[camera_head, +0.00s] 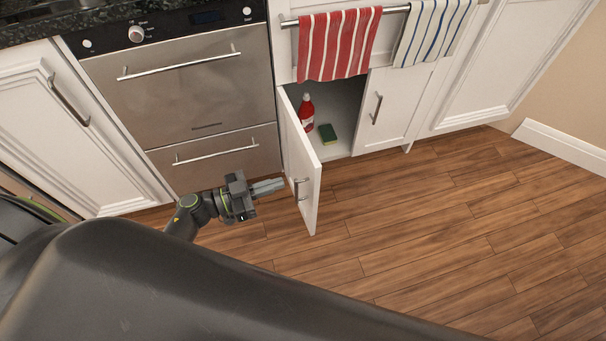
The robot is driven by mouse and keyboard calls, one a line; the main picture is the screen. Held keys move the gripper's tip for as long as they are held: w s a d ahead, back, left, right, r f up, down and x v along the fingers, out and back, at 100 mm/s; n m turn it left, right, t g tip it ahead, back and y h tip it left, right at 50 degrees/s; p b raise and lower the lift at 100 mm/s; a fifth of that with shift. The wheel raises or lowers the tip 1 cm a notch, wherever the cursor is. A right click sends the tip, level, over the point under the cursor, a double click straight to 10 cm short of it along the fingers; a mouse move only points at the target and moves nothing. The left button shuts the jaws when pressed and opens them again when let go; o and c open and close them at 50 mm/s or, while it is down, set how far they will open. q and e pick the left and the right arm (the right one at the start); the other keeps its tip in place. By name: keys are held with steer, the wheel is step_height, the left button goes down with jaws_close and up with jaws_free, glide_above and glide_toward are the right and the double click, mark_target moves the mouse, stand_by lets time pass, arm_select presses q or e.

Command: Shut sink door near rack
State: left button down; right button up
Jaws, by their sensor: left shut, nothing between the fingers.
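The sink door (299,160) is a white cabinet door standing wide open, swung out into the room from its left edge, with a metal handle (302,188) on its outer face. It hangs below a towel rack (397,10). My left gripper (284,185) is shut and empty. Its fingertips point right and are close to the door's outer face near the handle; I cannot tell whether they touch. My right gripper is not in view.
Inside the open cabinet are a red bottle (306,113) and a green sponge (328,133). A steel oven (190,85) stands to the left. The closed right cabinet door (393,105) is beside the opening. Wooden floor (440,230) in front is clear.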

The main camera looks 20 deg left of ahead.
mark_target(314, 171)
arm_select(q)
steer(key=x, duration=0.6)
steer(key=shift+w+d+b, duration=0.15)
steer(key=shift+b, duration=0.15)
steer(key=shift+w+d, duration=0.45)
steer(key=shift+d, duration=0.1)
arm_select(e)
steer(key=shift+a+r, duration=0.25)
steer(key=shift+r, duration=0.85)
arm_select(q)
steer(key=shift+d, duration=0.1)
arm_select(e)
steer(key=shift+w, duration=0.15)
